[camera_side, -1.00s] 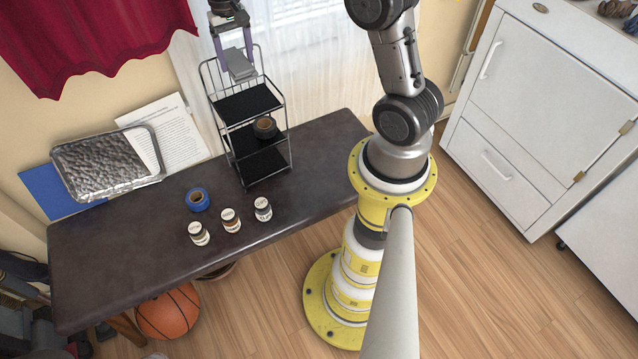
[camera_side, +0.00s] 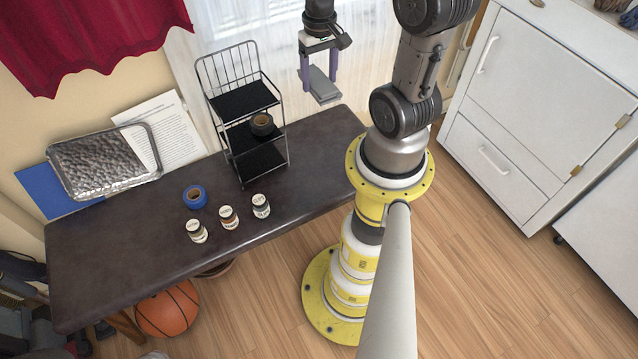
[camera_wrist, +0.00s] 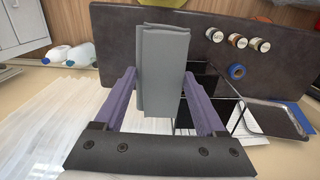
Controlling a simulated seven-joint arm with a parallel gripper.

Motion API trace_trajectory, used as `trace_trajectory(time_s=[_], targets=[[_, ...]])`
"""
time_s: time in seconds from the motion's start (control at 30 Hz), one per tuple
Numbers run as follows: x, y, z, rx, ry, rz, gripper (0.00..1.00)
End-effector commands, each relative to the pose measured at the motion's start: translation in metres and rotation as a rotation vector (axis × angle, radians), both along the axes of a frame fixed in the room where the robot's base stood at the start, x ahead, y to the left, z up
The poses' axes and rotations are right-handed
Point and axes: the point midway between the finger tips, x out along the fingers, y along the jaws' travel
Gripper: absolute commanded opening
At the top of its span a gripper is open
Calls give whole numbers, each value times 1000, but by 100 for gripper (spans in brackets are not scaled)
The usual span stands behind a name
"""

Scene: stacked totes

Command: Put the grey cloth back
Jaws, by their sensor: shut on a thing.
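The grey cloth (camera_side: 324,86) is a folded flat block held by my gripper (camera_side: 319,80), which is shut on it in the air. It is to the right of the wire rack (camera_side: 283,125) and above the right end of the dark table. In the wrist view the cloth (camera_wrist: 165,75) sits between the two purple fingers of my gripper (camera_wrist: 160,95). The rack has stacked black shelves. Its top shelf (camera_side: 245,99) is empty, and a dark tape roll (camera_side: 262,124) sits on the middle shelf.
On the dark table (camera_side: 130,265) stand a blue tape roll (camera_side: 195,197) and three small jars (camera_side: 228,217). A foil tray (camera_side: 103,162) and papers (camera_side: 178,135) lie at the back left. The table's right end is clear. A white cabinet (camera_side: 540,90) stands at the right.

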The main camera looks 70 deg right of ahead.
Motion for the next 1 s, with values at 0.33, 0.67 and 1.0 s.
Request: trace_trajectory(time_s=[0.33,0.67,1.0], targets=[[-1,2,-69,6,6,0,28],[-2,2,-175,8,8,0,28],[-1,1,-276,3,3,0,28]])
